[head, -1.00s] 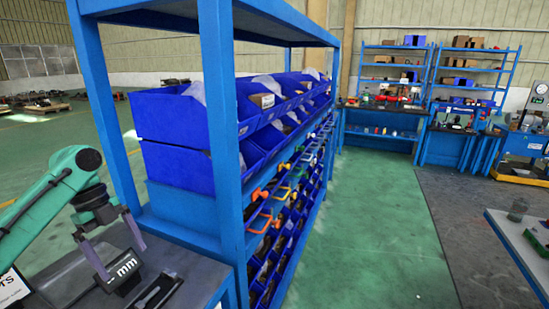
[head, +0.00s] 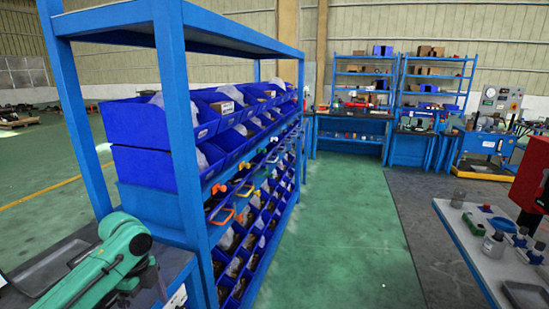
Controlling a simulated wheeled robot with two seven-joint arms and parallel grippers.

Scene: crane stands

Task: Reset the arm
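My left arm, green with dark joints, comes in at the lower left, over the end of a workbench (head: 178,268) beside the blue shelf rack. Its wrist bends down at the bench. The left gripper (head: 143,281) shows only as a small dark part behind the green link. Its fingers are mostly hidden, so I cannot tell whether it is open or shut. I see nothing held in it. My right arm and gripper are not in view.
A blue rack (head: 178,120) with several blue bins (head: 150,125) stands close beside my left arm. The green floor aisle (head: 345,220) is clear. A table (head: 462,235) with small items and a red box (head: 530,180) stands at right. Shelves (head: 435,75) stand behind.

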